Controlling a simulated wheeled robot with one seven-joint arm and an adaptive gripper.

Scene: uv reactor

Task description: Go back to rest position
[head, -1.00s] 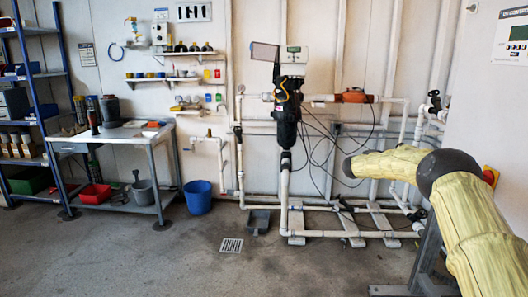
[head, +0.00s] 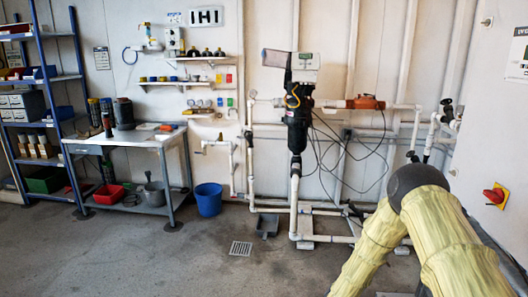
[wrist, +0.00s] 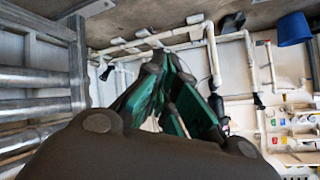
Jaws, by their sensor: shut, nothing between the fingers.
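My arm, in a yellow cover with a dark joint, shows at the lower right of the head view, in front of the pipework. Its end runs out of the bottom of that view, so my gripper is not seen there. In the wrist view my gripper (wrist: 172,100) has dark fingers with green inner pads. The fingers come together at the tips, with nothing held between them. The black UV reactor unit (head: 297,115) stands upright on white pipes against the back wall, apart from my arm.
A workbench (head: 140,142) stands at the left by a blue shelf rack (head: 75,60). A blue bucket (head: 208,199) is on the floor beside it. A red switch (head: 494,196) is on the right wall. Metal tubes (wrist: 35,80) lie close in the wrist view.

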